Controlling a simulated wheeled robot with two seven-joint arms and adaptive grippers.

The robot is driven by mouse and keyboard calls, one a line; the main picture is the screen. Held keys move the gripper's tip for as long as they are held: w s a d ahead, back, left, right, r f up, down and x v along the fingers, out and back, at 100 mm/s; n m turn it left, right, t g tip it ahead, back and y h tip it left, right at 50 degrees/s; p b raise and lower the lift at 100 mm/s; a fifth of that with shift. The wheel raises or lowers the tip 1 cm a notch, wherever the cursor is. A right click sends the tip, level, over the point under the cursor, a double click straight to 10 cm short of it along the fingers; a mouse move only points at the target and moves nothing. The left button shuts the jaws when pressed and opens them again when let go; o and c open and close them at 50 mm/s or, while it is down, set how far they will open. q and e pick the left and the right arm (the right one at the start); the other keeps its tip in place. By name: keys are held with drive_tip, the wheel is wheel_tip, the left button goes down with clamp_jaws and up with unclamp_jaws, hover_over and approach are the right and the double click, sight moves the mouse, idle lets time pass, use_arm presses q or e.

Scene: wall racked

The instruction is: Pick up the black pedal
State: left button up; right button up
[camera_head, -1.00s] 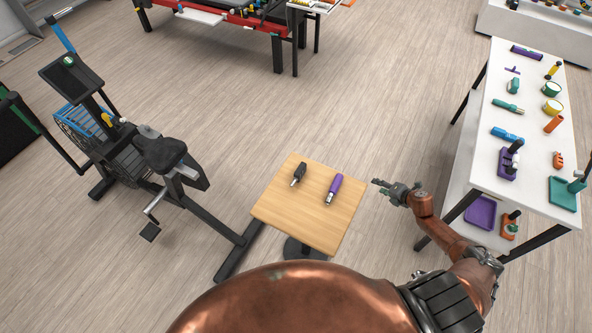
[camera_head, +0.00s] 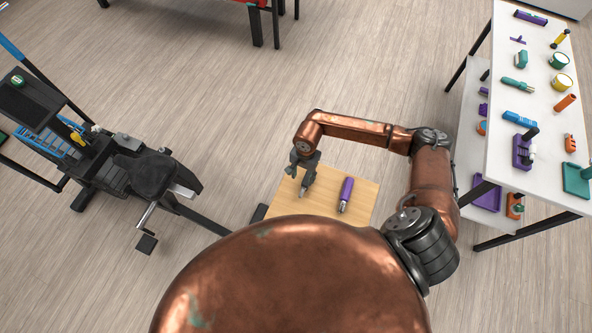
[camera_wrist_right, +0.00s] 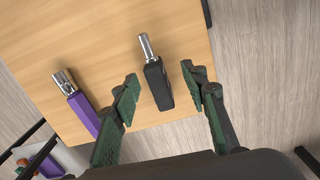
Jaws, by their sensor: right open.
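The black pedal (camera_wrist_right: 157,83), a dark block with a silver spindle, lies on the small wooden table (camera_head: 362,190). In the right wrist view it lies between the two fingers of my right gripper (camera_wrist_right: 160,97), which are open and apart from it. I cannot tell how high above the tabletop the fingers are. My left gripper is not in view.
A purple-handled tool (camera_head: 346,194) lies on the table to the right of the gripper; it also shows in the right wrist view (camera_wrist_right: 82,112). An exercise bike (camera_head: 140,175) stands to the left. A white rack table (camera_head: 505,160) with several coloured tools stands to the right.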

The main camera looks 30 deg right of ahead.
sight(305, 183)
drive_tip(key=shift+w+d+n+h, duration=0.2)
drive_tip(key=shift+w+n+h, duration=0.05)
drive_tip(key=shift+n+h, duration=0.05)
drive_tip(key=s+f, duration=0.1)
drive_tip(key=f, duration=0.1)
drive_tip(key=s+f+p, duration=0.1)
drive_tip(key=shift+s+d+f+p, duration=0.1)
drive_tip(key=shift+d+f+p, duration=0.1)
drive_tip(key=shift+f+p, duration=0.15)
drive_tip(key=f, duration=0.1)
drive_tip(key=w+f, duration=0.1)
drive_tip(key=f, duration=0.1)
drive_tip(key=shift+w, duration=0.2)
drive_tip(key=shift+s+f, duration=0.2)
drive_tip(key=shift+s, duration=0.15)
drive_tip(key=shift+w, duration=0.2)
drive_tip(key=c, duration=0.4)
drive_tip(key=shift+s, duration=0.15)
drive_tip(key=c, duration=0.5)
clamp_jaws()
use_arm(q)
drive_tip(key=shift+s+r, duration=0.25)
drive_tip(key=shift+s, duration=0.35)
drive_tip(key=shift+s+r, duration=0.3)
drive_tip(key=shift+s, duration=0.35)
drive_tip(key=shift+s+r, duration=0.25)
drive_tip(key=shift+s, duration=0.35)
